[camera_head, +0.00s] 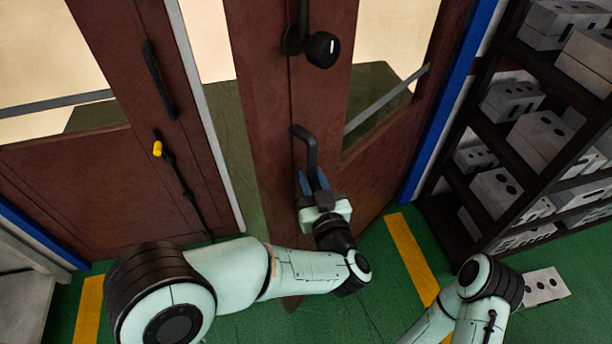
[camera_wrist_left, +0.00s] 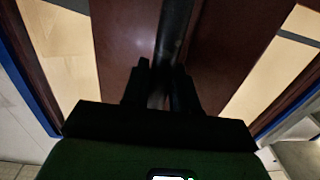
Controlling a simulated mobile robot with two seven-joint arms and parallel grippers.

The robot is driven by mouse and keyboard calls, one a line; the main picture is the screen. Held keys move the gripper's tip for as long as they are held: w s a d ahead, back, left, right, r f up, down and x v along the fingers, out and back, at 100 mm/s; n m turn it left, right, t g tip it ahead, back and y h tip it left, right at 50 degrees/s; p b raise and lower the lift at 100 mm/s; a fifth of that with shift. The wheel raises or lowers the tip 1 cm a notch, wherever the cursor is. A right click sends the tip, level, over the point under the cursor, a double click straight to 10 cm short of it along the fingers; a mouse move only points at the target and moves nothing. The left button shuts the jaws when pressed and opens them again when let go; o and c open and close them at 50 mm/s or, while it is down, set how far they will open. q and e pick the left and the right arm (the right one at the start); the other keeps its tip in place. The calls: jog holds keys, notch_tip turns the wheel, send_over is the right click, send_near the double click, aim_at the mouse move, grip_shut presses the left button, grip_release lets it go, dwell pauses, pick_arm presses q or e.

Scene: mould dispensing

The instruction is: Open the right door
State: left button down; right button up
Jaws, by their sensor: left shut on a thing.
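The right door (camera_head: 370,178) is a brown door with a glass pane. It stands at an angle to the left door (camera_head: 90,170), with a gap between them through which floor shows. A dark bent handle (camera_head: 309,146) is on the right door, below a black round knob (camera_head: 321,49). My left gripper (camera_head: 313,184) is shut on the lower part of this handle. In the left wrist view, the fingers (camera_wrist_left: 160,88) close around the dark handle bar (camera_wrist_left: 174,35). Part of my right arm shows at lower right in the head view; its gripper is out of the frame.
A dark shelf rack (camera_head: 465,135) with several grey-white blocks stands close to the right door's right side. One block (camera_head: 544,287) lies on the green floor. The left door has a dark handle (camera_head: 159,80) and a yellow-tipped rod (camera_head: 158,149).

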pick_arm(q)
jog(key=c, duration=1)
grip_release()
jog(key=b+v, duration=0.1)
jog(key=v, duration=1.2)
jog(key=shift+s+d+r+b, duration=0.1)
jog(key=shift+s+d+b, duration=0.1)
jog(key=shift+b, duration=0.15)
